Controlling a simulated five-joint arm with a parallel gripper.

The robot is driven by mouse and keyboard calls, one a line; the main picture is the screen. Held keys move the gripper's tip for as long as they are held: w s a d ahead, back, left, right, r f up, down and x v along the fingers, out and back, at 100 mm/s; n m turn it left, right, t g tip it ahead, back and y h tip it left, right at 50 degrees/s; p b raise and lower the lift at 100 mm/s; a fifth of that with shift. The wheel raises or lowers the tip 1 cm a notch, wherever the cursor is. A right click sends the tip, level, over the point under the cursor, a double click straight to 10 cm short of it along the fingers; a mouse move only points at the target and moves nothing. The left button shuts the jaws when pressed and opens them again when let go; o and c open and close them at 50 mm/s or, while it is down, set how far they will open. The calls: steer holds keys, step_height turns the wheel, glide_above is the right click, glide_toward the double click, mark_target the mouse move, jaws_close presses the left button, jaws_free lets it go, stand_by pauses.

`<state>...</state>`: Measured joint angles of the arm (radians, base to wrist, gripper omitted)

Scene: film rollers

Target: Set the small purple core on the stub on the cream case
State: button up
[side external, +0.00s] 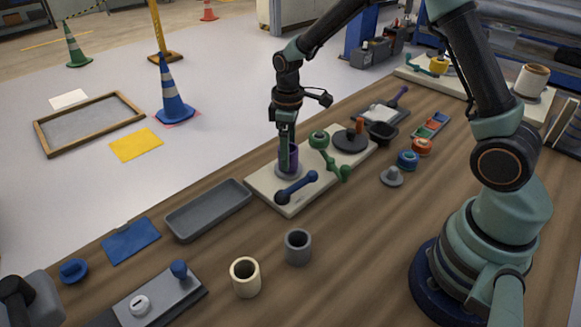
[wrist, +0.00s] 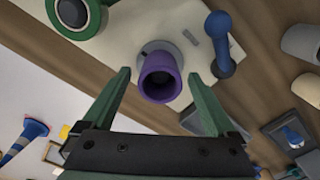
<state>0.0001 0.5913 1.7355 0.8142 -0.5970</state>
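The small purple core (side external: 293,158) stands upright on a round grey base (side external: 287,171) at the left part of the cream case (side external: 260,190). In the wrist view the core (wrist: 160,72) shows its dark open end toward the camera, with the grey base (wrist: 182,50) behind it. The stub itself is not visible; whether it is inside the core cannot be told. My gripper (wrist: 160,76) is open, with one finger on each side of the core and a visible gap to each. In the side view my gripper (side external: 287,142) points down over the core.
A blue lever (side external: 297,188) and a green roller (side external: 319,140) sit on the case close by. A dark disc with an orange knob (side external: 351,138) is farther right. A grey tray (side external: 208,210), a grey cup (side external: 298,246) and a cream cup (side external: 245,277) stand nearer the camera.

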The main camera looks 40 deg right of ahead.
step_height(320, 180, up, 12)
stand_by(0.7)
steer(key=shift+r, duration=0.2)
steer(key=s+r+m+t, duration=0.2)
steer(key=s+r+m, duration=0.1)
steer(key=s, duration=0.4)
steer(key=s+r+m+t, duration=0.3)
steer(key=s, duration=0.5)
steer(key=shift+s+r+m+t, duration=0.25)
steer(key=shift+m+t, duration=0.05)
steer(key=shift+m, duration=0.1)
